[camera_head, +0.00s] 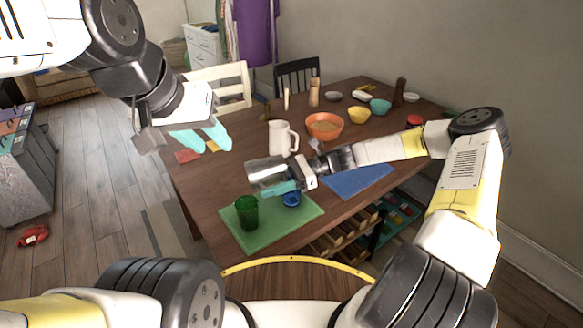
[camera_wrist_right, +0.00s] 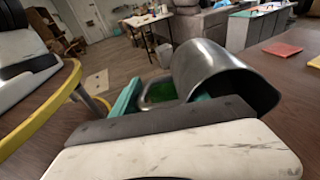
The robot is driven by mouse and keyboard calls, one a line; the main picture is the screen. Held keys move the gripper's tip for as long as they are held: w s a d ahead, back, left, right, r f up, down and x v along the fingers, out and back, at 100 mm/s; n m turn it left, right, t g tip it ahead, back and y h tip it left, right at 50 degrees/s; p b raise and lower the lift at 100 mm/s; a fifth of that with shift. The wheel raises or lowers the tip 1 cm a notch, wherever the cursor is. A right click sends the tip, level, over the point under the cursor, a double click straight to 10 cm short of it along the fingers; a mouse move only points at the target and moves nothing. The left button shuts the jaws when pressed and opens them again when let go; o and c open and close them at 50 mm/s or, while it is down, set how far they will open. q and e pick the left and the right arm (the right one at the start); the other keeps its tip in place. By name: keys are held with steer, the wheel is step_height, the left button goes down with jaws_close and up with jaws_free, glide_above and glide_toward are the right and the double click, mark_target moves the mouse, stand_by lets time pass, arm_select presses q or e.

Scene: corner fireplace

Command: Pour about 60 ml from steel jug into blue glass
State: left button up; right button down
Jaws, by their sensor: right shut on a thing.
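My right gripper (camera_head: 283,187) is shut on the steel jug (camera_head: 263,170) and holds it tilted above the green mat (camera_head: 268,237). The jug (camera_wrist_right: 222,72) also shows large in the right wrist view, between teal fingers, with its mouth towards the right. The blue glass (camera_head: 291,200) stands on the mat, just below the gripper and partly hidden by it. Whether liquid leaves the jug cannot be seen. My left gripper (camera_head: 203,137) is open and empty, above the table's left side.
A green glass (camera_head: 247,213) stands on the mat, left of the blue glass. A blue mat (camera_head: 357,181) lies to the right. A white mug (camera_head: 281,138), an orange bowl (camera_head: 324,126) and a yellow bowl (camera_head: 359,115) stand further back on the table (camera_head: 222,187).

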steer(key=shift+a+p, duration=0.15)
steer(key=shift+p, duration=0.35)
steer(key=shift+r+y+p, duration=0.3)
steer(key=shift+y+p, duration=0.3)
steer(key=shift+p, duration=0.05)
stand_by(1.2)
steer(key=h, duration=0.1)
steer(key=a+h, duration=0.1)
steer(key=h, duration=0.1)
steer(key=shift+s+a+r+t, duration=0.1)
steer(key=shift+s+a+t, duration=0.1)
steer(key=shift+t, duration=0.1)
steer(key=shift+r+t+h, duration=0.25)
steer(key=shift+t+h, duration=0.05)
steer(key=shift+h, duration=0.9)
steer(key=shift+w+r, duration=0.1)
stand_by(1.1)
